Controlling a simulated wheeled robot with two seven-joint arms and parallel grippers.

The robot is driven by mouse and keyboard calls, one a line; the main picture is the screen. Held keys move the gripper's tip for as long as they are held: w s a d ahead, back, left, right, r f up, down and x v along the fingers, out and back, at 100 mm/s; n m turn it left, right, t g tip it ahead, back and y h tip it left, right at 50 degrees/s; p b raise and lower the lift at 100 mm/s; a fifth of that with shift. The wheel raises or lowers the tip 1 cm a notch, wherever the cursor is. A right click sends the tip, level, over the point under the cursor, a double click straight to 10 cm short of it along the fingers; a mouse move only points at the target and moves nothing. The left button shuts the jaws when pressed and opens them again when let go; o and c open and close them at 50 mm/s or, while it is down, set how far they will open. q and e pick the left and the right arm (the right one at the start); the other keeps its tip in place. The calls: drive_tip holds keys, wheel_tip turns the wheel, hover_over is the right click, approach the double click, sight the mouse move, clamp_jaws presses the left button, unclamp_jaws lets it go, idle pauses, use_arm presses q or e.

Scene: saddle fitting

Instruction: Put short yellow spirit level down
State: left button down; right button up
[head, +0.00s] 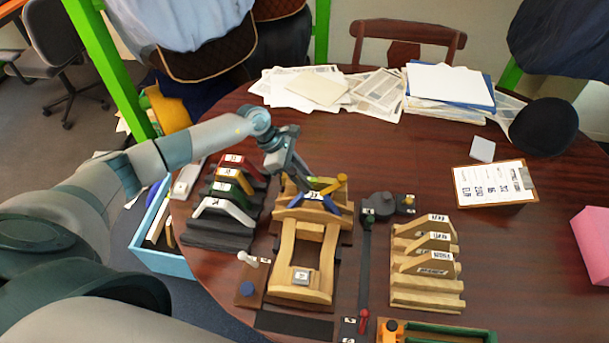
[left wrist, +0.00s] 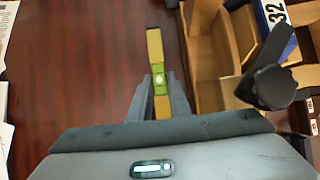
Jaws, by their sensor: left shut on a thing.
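The short yellow spirit level (left wrist: 155,48), a yellow bar with a green vial section, shows in the left wrist view. It stands out lengthwise from between the fingers of my left gripper (left wrist: 160,95), which is shut on it. Dark red tabletop shows beside and beyond it; I cannot tell its height above the table. In the head view my left gripper (head: 312,186) is over the back part of the wooden saddle fixture (head: 284,250). The level is small there and hard to separate from nearby yellow parts. My right gripper is not in view.
A rack with coloured, labelled pieces (head: 217,232) stands left of the fixture. A wooden rack with labelled saddles (head: 428,293) stands to its right. A clipboard (head: 494,185) lies farther right, and papers (head: 312,88) lie at the back. The tabletop (head: 390,150) behind the fixture is clear.

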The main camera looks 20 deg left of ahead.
use_arm(q)
drive_tip(key=shift+a+f, duration=0.1)
drive_tip(key=shift+f, duration=0.45)
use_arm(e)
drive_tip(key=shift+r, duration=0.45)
use_arm(q)
drive_tip(key=shift+f, duration=0.15)
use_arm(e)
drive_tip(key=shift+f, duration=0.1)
use_arm(q)
drive_tip(key=shift+f, duration=0.1)
drive_tip(key=c, duration=1.6)
unclamp_jaws()
drive_tip(key=shift+s, duration=0.1)
drive_tip(key=shift+c, duration=0.2)
drive_tip(key=shift+r, duration=0.2)
drive_tip(key=shift+a, duration=0.1)
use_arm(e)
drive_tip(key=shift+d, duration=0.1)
